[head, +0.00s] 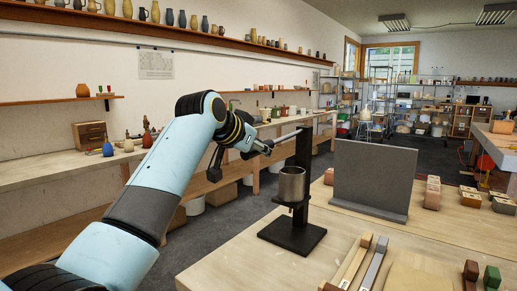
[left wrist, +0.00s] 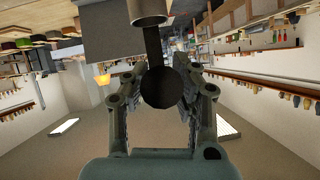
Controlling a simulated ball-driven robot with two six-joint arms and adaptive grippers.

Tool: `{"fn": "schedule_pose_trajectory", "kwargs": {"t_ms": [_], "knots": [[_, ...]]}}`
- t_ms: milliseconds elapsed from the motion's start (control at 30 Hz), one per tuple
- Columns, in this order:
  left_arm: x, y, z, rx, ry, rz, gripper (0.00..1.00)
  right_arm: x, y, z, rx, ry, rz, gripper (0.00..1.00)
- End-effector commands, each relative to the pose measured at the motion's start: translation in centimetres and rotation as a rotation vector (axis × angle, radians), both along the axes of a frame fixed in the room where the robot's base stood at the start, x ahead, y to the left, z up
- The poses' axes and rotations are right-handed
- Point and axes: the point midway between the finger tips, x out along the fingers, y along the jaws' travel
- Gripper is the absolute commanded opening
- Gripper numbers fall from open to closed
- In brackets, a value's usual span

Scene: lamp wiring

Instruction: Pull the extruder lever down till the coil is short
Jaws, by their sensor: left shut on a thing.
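The extruder stands on the wooden table, with a black upright post (head: 304,150), a metal barrel (head: 291,184) and a flat black base (head: 292,236). Its lever (head: 285,138) is a thin metal rod running left from the post, sloping slightly down to my gripper. My left gripper (head: 264,147) is shut on the lever's end. In the left wrist view, the dark round lever knob (left wrist: 162,88) sits between the two fingers, with the barrel (left wrist: 147,8) beyond. I cannot make out a coil under the barrel. My right gripper is out of view.
A grey upright panel (head: 372,178) stands right of the extruder. Wooden and metal tools (head: 365,262) lie at the table's front. Reddish blocks (head: 433,192) sit farther right. A long wall bench (head: 50,168) with pots is at left. Bare tabletop lies left of the tools.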

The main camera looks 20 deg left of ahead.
Motion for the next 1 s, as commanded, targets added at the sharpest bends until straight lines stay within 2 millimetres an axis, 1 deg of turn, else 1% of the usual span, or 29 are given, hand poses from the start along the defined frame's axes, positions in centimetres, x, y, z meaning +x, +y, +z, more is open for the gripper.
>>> {"fn": "schedule_pose_trajectory", "kwargs": {"t_ms": [33,333,367,500,533,833,933,1000], "knots": [[-0.1,0.0,-0.3,0.001,0.005,-0.001,0.0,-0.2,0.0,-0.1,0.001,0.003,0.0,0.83],[-0.1,0.0,-0.3,0.001,0.005,-0.001,0.0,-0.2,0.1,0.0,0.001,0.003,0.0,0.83],[-0.1,0.0,-0.3,0.001,0.005,-0.001,0.28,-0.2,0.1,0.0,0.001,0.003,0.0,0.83],[0.0,0.0,-0.3,0.001,0.004,0.0,0.47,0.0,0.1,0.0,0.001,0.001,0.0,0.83],[0.0,0.0,-0.2,0.001,0.003,0.0,0.48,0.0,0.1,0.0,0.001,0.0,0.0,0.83],[-0.3,0.1,0.0,0.0,0.001,0.0,0.48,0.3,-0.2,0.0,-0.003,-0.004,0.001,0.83],[-1.1,0.3,0.5,0.001,-0.001,0.0,0.48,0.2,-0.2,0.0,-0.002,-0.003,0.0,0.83],[-2.2,0.6,1.1,0.003,-0.001,0.001,0.48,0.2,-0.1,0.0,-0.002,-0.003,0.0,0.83]]}}
